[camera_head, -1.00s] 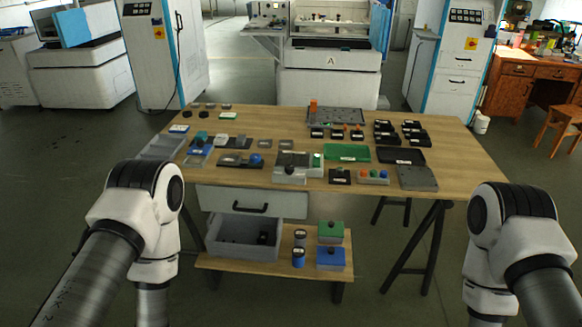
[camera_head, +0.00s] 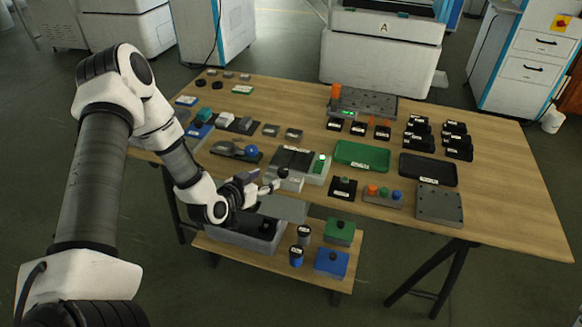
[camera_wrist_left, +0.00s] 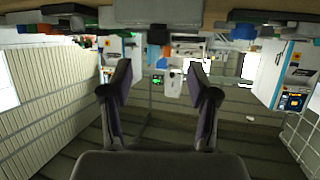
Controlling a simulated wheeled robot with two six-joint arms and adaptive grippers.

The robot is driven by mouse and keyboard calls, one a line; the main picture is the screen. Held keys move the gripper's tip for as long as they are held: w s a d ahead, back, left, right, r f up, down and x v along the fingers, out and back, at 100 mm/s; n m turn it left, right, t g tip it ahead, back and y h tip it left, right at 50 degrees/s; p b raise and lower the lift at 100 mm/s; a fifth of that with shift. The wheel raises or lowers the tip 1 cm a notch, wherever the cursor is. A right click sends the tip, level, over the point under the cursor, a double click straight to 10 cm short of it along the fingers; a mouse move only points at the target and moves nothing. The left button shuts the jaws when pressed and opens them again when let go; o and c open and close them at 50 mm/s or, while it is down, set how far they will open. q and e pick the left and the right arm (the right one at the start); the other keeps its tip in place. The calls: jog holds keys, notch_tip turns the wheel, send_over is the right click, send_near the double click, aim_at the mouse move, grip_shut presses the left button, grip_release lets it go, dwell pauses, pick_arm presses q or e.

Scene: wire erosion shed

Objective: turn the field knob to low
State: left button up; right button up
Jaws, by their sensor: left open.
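A grey control box (camera_head: 299,160) with a dark top stands at the table's front edge. A round black knob (camera_head: 283,172) is at its front left corner, above a pale labelled face. The labels are too small to read, so I cannot tell which is the field knob. My left gripper (camera_head: 272,185) is open, just left of and below the black knob; I cannot tell whether it touches it. In the left wrist view its fingers (camera_wrist_left: 160,78) are spread, with nothing visibly held. My right gripper is out of view.
A three-button box (camera_head: 383,196), a grey block (camera_head: 440,204), a green tray (camera_head: 362,155) and a black tray (camera_head: 428,169) lie to the right. A lever with a blue ball (camera_head: 250,151) is to the left. A lower shelf (camera_head: 318,276) holds jars and boxes.

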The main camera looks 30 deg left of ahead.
aim_at(280, 173)
pick_arm(q)
jog(key=x, duration=0.7)
jog(key=shift+w+d+f, duration=0.1)
jog(key=shift+d+f, duration=0.15)
jog(key=shift+a+r, duration=0.1)
grip_shut()
